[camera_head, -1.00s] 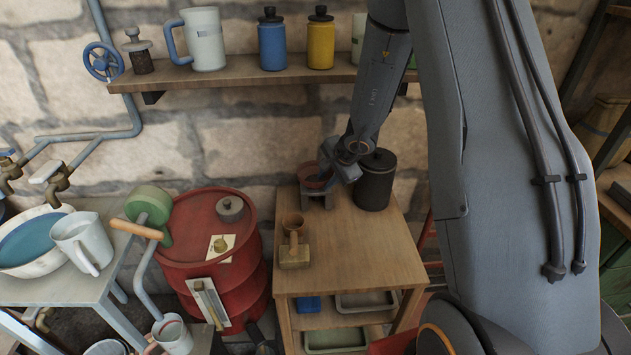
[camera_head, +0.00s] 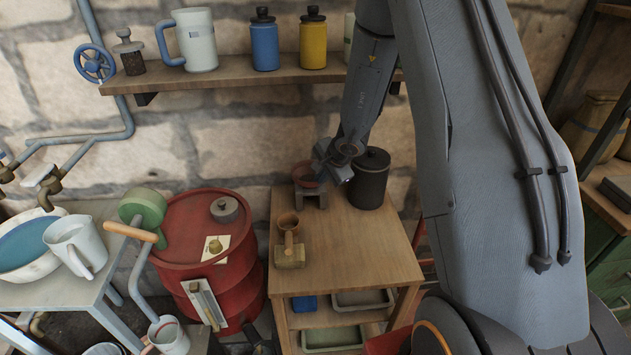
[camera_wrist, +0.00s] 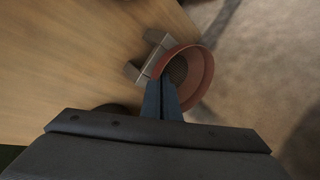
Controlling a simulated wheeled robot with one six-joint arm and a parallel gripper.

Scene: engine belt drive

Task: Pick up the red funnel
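The red funnel (camera_head: 305,173) is at the back of the wooden table, at a small grey stand (camera_head: 310,196). My gripper (camera_head: 332,168) reaches down to the funnel's right side. In the wrist view the two fingers (camera_wrist: 162,88) are close together at the rim of the funnel (camera_wrist: 203,78) and look shut on its wall. The funnel's open mouth faces the camera. The grey stand (camera_wrist: 145,68) shows partly behind it. I cannot tell whether the funnel still rests on the stand.
A dark lidded canister (camera_head: 369,182) stands close to the right of the gripper. A brown cup-like piece on a block (camera_head: 289,252) stands nearer on the table (camera_head: 345,235). A shelf (camera_head: 235,80) with bottles hangs above. A red drum (camera_head: 180,255) stands at left.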

